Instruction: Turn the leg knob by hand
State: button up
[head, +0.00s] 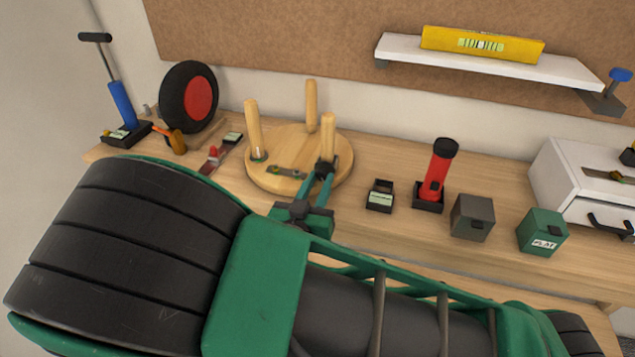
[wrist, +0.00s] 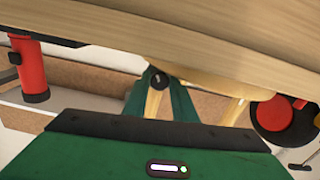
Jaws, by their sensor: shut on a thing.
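A round wooden stool top (head: 330,178) lies on the workbench with three pale legs standing up from it. My gripper (head: 325,168) reaches in from the front, with its green fingers at the foot of the front right leg (head: 328,137). In the wrist view my gripper (wrist: 157,88) is shut on the leg knob (wrist: 155,79), a small dark round piece between the fingers. The leg (wrist: 154,103) shows just beyond it. In the head view the dark fingertips mostly hide the knob.
Behind left stand a wheel (head: 188,97) with a red hub and a blue-bodied pump (head: 121,103). To the right are a small black tray (head: 380,196), a red flashlight (head: 437,172), a grey box (head: 472,218), a green box (head: 541,232) and a white drawer unit (head: 570,165). A shelf (head: 490,66) hangs above.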

dwell(0.3)
jog(key=o, duration=1)
jog(key=shift+o, duration=0.2)
jog(key=v, duration=1)
jog(key=shift+s+a, duration=0.2)
jog(key=shift+s, duration=0.1)
